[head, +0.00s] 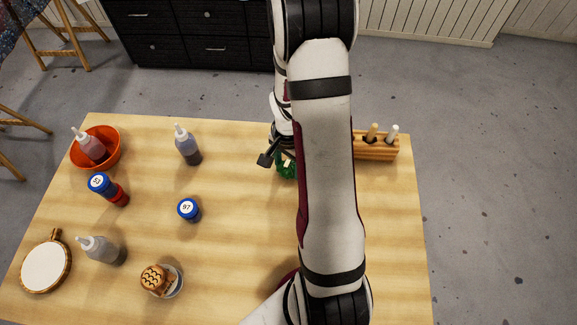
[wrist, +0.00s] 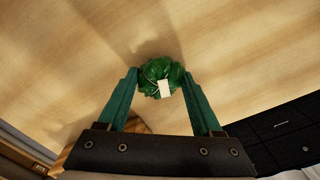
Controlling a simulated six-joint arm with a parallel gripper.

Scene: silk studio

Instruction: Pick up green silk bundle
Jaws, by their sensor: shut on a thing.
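The green silk bundle (wrist: 153,73) is a rounded green coil with a small white tag on it. In the wrist view it sits between the tips of my gripper (wrist: 160,92), whose two teal fingers are closed against its sides. In the head view the green bundle (head: 286,168) shows beside my arm, toward the far side of the table, partly hidden by my arm. My gripper is mostly hidden there. I cannot tell whether the bundle touches the table.
A wooden rack (head: 376,150) with two sticks stands right of my arm. Left are an orange bowl (head: 112,160) with a bottle, a clear bottle (head: 188,147), blue-capped jars (head: 188,210), a grey bottle (head: 101,249), a stamp (head: 158,280) and a round hoop (head: 45,267). The table's centre-left has free room.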

